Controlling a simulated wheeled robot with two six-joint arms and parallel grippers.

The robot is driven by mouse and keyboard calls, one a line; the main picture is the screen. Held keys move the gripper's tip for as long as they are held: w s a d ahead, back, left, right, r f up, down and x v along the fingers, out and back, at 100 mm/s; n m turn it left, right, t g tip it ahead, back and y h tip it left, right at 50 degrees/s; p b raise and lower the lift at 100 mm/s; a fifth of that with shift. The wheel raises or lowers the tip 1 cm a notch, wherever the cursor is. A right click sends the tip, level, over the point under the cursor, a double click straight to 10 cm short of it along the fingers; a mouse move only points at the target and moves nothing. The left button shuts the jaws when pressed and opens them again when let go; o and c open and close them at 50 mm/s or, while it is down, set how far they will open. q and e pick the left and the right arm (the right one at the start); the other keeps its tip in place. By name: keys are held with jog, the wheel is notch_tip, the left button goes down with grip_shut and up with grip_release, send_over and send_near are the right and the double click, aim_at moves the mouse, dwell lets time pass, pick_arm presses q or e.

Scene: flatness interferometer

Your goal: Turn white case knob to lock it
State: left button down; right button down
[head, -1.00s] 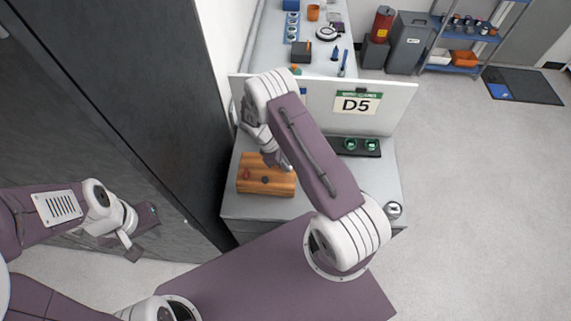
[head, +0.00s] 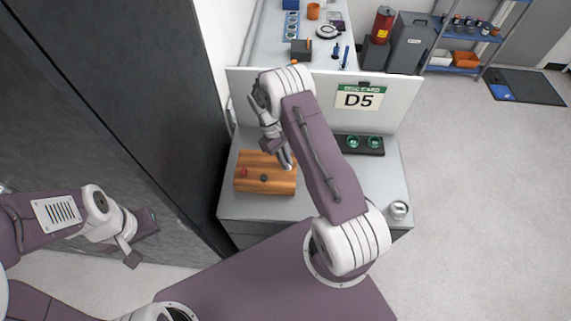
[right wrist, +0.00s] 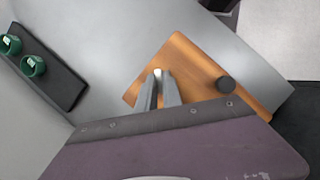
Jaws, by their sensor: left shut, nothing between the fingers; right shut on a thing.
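A wooden block (head: 255,186) lies on the grey bench, with a red knob (head: 243,172) and a dark knob (head: 264,178) on top. My right gripper (head: 288,166) reaches down to the block's right part. In the right wrist view its fingers (right wrist: 160,82) are shut on a small white knob (right wrist: 158,72), mostly hidden between the tips. Which way the knob is turned cannot be seen. My left gripper (head: 133,257) is shut and empty, well left of the bench by the dark cabinet.
A black tray with green-rimmed round pieces (head: 358,144) lies right of the block. A small white-and-grey round object (head: 399,210) stands at the bench's right edge. A white panel with a D5 sign (head: 359,97) stands behind. The bench front is clear.

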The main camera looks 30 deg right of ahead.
jog(key=m+y, duration=0.1)
jog(key=m, duration=0.1)
jog(key=m+b, duration=0.1)
jog(key=m, duration=0.1)
jog(key=shift+d+m+y+b, duration=0.2)
jog(key=shift+m+y+b, duration=0.1)
jog(key=shift+y, duration=0.1)
jog(key=m+y, duration=0.2)
jog(key=m, duration=0.3)
jog(key=shift+d+b, duration=0.1)
jog(key=shift+b, duration=0.3)
jog(key=shift+m, duration=0.3)
jog(key=c, duration=1.5)
grip_release()
jog(key=shift+r, duration=0.1)
